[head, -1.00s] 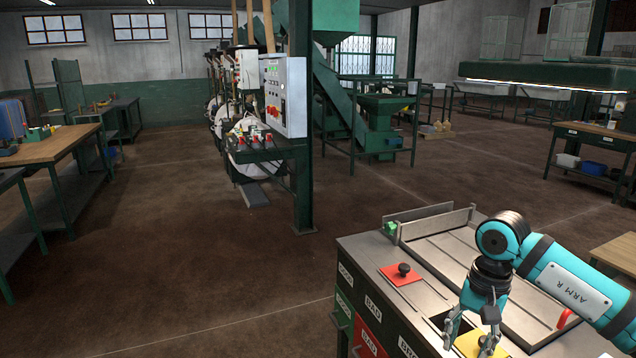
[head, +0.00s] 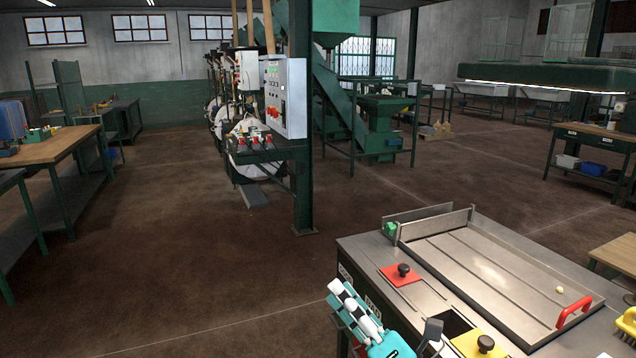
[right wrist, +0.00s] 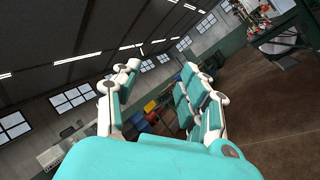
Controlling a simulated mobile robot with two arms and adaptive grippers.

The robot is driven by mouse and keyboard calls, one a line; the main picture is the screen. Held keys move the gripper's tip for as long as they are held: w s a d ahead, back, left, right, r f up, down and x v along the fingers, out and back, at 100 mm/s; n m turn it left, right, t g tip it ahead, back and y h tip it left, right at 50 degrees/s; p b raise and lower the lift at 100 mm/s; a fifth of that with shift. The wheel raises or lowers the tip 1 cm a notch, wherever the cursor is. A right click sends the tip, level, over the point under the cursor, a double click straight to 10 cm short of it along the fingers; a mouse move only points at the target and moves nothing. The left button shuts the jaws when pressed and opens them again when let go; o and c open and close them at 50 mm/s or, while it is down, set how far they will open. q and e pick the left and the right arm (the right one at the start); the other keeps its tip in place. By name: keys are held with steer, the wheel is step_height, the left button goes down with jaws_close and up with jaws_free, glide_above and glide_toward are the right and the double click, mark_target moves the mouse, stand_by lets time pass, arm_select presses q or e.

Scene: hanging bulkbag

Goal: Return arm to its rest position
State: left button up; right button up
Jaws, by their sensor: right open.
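My right gripper (head: 350,300) shows at the bottom of the head view, in front of the near left corner of the metal-topped workbench (head: 365,246). Its teal and white fingers point up and to the left. In the right wrist view the two fingers of my right gripper (right wrist: 160,70) are spread apart with nothing between them. Most of my right arm is out of the head view, below its bottom edge. My left gripper is in neither view.
The bench carries a shallow metal tray (head: 462,258) with a red handle (head: 574,311), a red lid (head: 403,273) with a black knob, and a yellow lid (head: 479,345). A green post (head: 303,150) stands beyond. The brown floor (head: 190,240) at left is open.

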steer(key=s+d+f+m+g+h, duration=0.1)
steer(key=d+f+m+h, duration=0.55)
steer(key=m, duration=0.35)
steer(key=s+d+f+m+h, duration=0.1)
steer(key=d+f+m+h, duration=0.6)
steer(key=m, duration=0.3)
steer(key=s+d+f+m+g+h, duration=0.2)
steer(key=s+f+m+g, duration=0.35)
steer(key=f, duration=0.45)
steer(key=s+d+f+m+g, duration=0.1)
steer(key=s+f+m+g, duration=0.25)
steer(key=s, duration=0.55)
steer(key=s+f+m+g, duration=0.25)
steer(key=s+f, duration=0.25)
steer(key=s, duration=0.4)
step_height(320, 180, down, 28)
steer(key=s+g, duration=0.3)
steer(key=s+d+f+n, duration=0.1)
steer(key=s+d+f, duration=0.2)
steer(key=s+f, duration=1.1)
steer(key=shift+s+f+g, duration=0.35)
steer(key=shift+s+g, duration=0.1)
steer(key=shift+s, duration=0.3)
steer(key=shift+y, duration=0.25)
